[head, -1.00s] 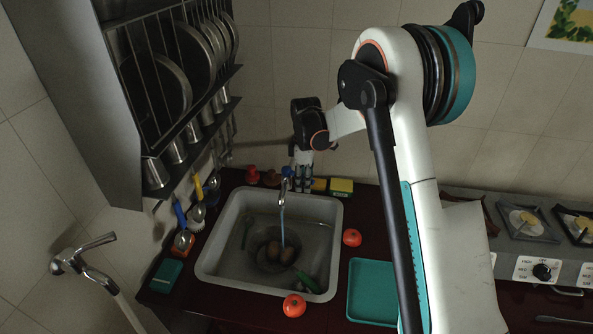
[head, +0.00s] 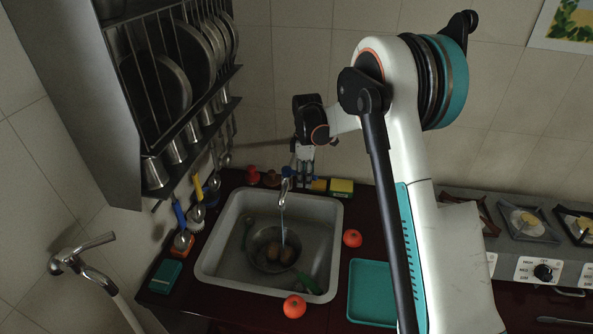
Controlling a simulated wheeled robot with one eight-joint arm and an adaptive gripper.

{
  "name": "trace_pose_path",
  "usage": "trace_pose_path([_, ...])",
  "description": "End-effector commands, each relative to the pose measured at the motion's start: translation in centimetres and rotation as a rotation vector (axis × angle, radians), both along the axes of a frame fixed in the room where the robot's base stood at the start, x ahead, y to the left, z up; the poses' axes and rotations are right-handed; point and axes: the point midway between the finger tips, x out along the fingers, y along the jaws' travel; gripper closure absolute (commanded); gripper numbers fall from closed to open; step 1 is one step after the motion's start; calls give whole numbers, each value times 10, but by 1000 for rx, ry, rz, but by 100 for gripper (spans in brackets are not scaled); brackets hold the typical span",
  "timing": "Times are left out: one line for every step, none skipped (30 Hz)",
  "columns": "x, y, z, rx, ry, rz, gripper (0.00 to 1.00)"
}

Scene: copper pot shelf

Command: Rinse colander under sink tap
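A round grey colander (head: 264,262) sits in the sink basin (head: 214,246) with brown round items in it. The sink tap (head: 285,187) stands at the basin's back edge. A thin, pale stream of water (head: 283,226) falls from it into the colander. My gripper (head: 303,172) hangs fingers down just behind and right of the tap, above the back counter, apart from the colander. Its fingers are small and dark here, so I cannot tell whether they are open or whether they touch the tap's handle.
A green vegetable (head: 309,284) lies in the basin at right. Tomatoes (head: 352,238) (head: 294,306) stand beside the sink. A teal tray (head: 372,292) is at right, sponges (head: 341,187) behind. A dish rack (head: 160,90) overhangs at left; a stove (head: 525,225) is at right.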

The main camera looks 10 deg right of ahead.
Motion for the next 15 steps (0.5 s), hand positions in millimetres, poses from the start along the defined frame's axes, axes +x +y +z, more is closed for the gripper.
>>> trace_pose_path([3, -2, -1, 0, 0, 0, 70])
trace_pose_path([5, -2, -1, 0, 0, 0, 70])
trace_pose_path([6, -3, -1, 0, 0, 0, 70])
trace_pose_path([6, -3, 0, 0, 0, 0, 70])
trace_pose_path([6, -3, 0, 0, 0, 0, 70])
trace_pose_path([6, -3, 0, 0, 0, 0, 70])
trace_pose_path([6, -3, 0, 0, 0, 0, 70])
trace_pose_path([6, -3, 0, 0, 0, 0, 70])
trace_pose_path([6, -3, 0, 0, 0, 0, 70])
trace_pose_path([6, -3, 0, 0, 0, 0, 70])
trace_pose_path([6, -3, 0, 0, 0, 0, 70])
trace_pose_path([7, -3, 0, 0, 0, 0, 70])
trace_pose_path([8, -3, 0, 0, 0, -1, 70])
trace_pose_path([9, -4, -1, 0, 0, -1, 70])
trace_pose_path([11, -5, -1, 0, 0, -1, 70])
